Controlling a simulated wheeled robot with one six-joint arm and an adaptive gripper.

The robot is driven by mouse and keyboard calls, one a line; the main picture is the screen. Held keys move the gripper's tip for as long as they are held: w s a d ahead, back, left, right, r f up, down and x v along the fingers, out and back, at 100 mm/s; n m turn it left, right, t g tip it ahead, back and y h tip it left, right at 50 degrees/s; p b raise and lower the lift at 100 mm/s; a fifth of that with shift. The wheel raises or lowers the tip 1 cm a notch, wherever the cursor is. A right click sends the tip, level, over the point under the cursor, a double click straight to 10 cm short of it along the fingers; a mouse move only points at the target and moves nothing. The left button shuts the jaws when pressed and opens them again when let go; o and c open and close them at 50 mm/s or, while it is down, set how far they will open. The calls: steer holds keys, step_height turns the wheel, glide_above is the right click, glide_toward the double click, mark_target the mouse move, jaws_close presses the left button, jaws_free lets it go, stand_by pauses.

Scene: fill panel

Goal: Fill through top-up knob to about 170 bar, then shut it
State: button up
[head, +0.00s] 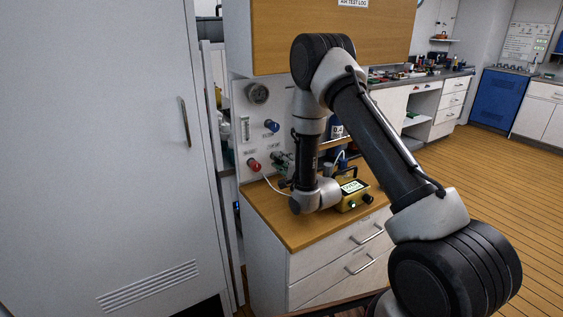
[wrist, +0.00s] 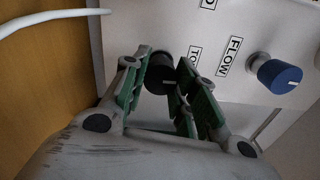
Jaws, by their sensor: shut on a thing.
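The black top-up knob (wrist: 158,74) sits on the white panel beside a partly hidden label starting "TO". My gripper (wrist: 161,80) has its green-padded fingers on either side of the knob and is shut on it. In the head view my gripper (head: 283,164) is at the lower part of the panel (head: 243,115), partly hidden by my arm. A round gauge (head: 258,92) is on the upper panel; its reading is too small to tell.
A blue knob (wrist: 277,75) labelled FLOW is to the right of my gripper. A red knob (head: 253,165) is low on the panel, with a white hose (wrist: 50,17) nearby. A yellow device (head: 352,192) with a lit screen stands on the wooden counter (head: 304,233). A tall cabinet (head: 100,150) is at left.

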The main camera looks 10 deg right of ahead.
steer(key=shift+d+f+m, duration=0.1)
steer(key=shift+f+m, duration=0.05)
steer(key=shift+m, duration=0.35)
steer(key=shift+s, duration=0.1)
steer(key=o, duration=1.1)
steer(key=shift+c, duration=0.2)
steer(key=v, duration=1.2)
